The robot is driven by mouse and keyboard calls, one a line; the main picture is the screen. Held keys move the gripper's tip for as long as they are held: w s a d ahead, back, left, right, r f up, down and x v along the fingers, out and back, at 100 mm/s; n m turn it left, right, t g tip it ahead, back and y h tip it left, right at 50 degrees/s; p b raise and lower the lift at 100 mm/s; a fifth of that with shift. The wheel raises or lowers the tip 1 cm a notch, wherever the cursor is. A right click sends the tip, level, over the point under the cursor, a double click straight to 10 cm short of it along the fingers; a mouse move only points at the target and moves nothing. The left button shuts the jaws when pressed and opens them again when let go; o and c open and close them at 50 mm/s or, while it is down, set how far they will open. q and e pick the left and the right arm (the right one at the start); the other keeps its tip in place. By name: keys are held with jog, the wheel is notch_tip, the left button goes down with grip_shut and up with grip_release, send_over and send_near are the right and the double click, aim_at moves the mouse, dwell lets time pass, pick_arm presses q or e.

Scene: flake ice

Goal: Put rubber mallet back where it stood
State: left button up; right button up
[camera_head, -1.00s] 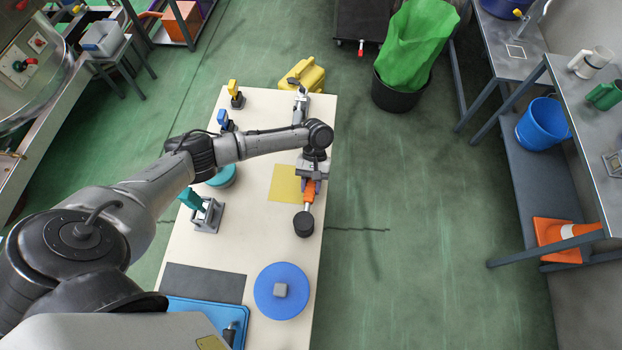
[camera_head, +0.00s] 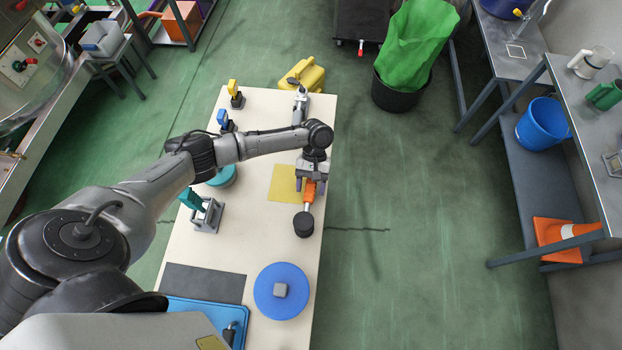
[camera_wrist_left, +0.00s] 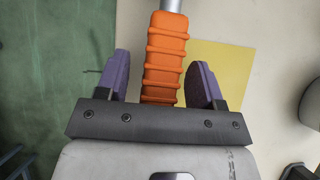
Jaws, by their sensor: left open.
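The rubber mallet has an orange handle (camera_head: 309,191) and a black head (camera_head: 303,224). It is at the right side of the cream table, its head toward the front, beside or just over the right edge of a yellow square (camera_head: 284,184). My left gripper (camera_head: 311,185) is open, with one finger on each side of the handle. In the left wrist view the orange handle (camera_wrist_left: 167,50) lies between the two purple finger pads, with a gap visible on both sides. The black head is out of that view. My right gripper is not in view.
A grey stand with a teal-handled item (camera_head: 206,216), a dark mat (camera_head: 205,282) and a blue tray (camera_head: 193,303) are on the left. Bare tabletop lies between them.

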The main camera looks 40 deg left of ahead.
pick_arm(q)
jog(key=shift+r, duration=0.1)
jog(key=shift+w+a+r, duration=0.1)
jog(key=shift+w+r, duration=0.05)
jog(key=shift+r, duration=0.1)
jog(key=shift+p+v, duration=0.95)
jog(key=shift+v, duration=0.5)
jog(key=shift+p+v, duration=0.65)
jog(key=shift+v, duration=0.8)
jog(key=shift+w+a+r+p, duration=0.25)
jog(key=shift+w+r+p, duration=0.1)
jog(key=shift+r, duration=0.15)
